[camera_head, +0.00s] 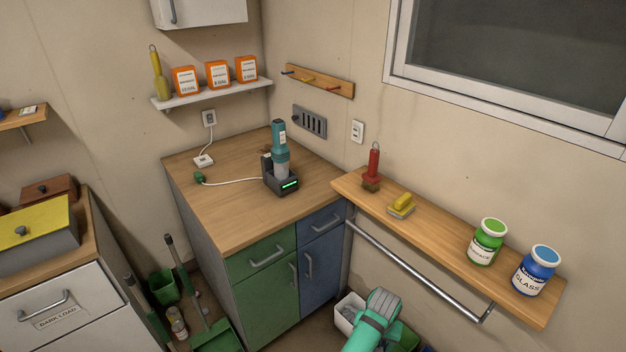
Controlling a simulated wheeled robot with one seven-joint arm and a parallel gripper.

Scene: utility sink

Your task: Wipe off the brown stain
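I cannot make out a clear brown stain in this view. A yellow-handled scrubber (402,204) with a pale base lies on the wooden wall shelf (440,228). A red-handled brush (373,165) with brown bristles stands to its left. A green jar (487,242) and a blue jar labelled GLASS (536,271) stand toward the shelf's right end. My teal arm with a grey, ribbed end, seemingly my gripper (382,303), shows at the bottom, apart from these items in the picture. Its fingertips cannot be made out, nor whether it holds anything.
A wooden counter (225,205) carries a teal device in a black charger (280,172); its front is clear. A metal rail (420,272) runs under the wall shelf. A white bin (349,312) sits beside my arm. Brooms and a green dustpan (215,338) stand lower left.

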